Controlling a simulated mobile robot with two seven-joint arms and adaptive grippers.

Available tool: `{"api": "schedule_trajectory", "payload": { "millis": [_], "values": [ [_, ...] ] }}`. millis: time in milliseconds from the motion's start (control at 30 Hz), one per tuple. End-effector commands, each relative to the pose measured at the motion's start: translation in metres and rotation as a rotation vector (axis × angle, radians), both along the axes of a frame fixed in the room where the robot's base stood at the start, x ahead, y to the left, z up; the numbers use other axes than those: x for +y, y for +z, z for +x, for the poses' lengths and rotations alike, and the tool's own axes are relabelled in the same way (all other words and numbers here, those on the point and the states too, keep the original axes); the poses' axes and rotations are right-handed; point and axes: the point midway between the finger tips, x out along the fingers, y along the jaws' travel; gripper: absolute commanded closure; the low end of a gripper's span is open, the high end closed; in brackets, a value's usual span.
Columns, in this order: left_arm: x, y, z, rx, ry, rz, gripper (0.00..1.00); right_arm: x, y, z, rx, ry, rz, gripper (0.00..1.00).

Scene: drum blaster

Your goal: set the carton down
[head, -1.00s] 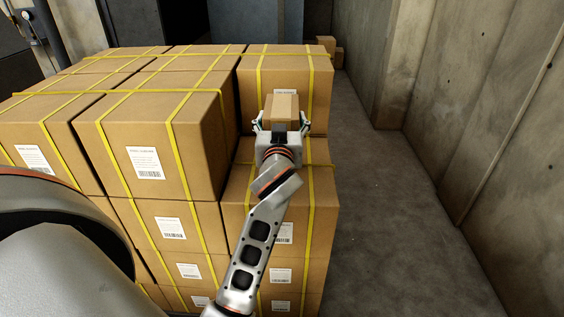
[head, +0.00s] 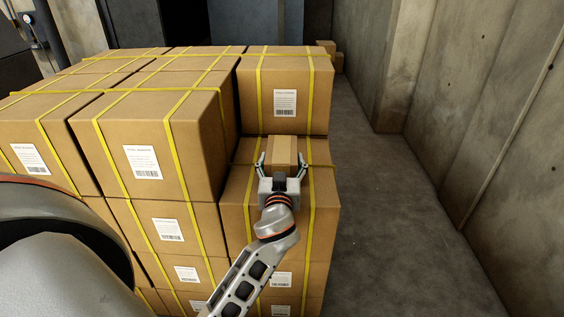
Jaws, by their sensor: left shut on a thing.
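The small carton (head: 284,151) is a brown box with a lighter tape strip along its top. My left gripper (head: 283,166) is shut on it, with one finger on each side. The carton is over the top of the lower front stack of strapped boxes (head: 236,195), in front of a taller box behind. I cannot tell whether its underside touches the stack top, because the gripper hides its near face. My right gripper is not in view.
Taller strapped boxes (head: 150,150) stand directly left of the lower stack, and another box (head: 285,95) rises behind it. Concrete walls (head: 500,110) stand at the right. The floor (head: 400,220) between is clear. Small boxes (head: 328,52) lie far back.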

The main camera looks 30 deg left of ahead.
Motion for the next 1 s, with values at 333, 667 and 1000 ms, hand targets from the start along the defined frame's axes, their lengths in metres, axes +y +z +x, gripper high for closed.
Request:
{"api": "schedule_trajectory", "payload": {
  "millis": [333,667,1000],
  "values": [
    [-0.0003,0.0008,0.0004,-0.006,-0.001,0.0,0.78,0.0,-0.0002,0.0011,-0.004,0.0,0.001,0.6],
    [-0.0003,-0.0016,0.0002,-0.001,0.0,0.0,0.11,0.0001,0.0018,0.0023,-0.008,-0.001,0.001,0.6],
    [-0.0069,-0.0013,-0.0088,0.0,-0.002,-0.004,0.11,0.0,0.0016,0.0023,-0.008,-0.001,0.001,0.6]
  ]
}}
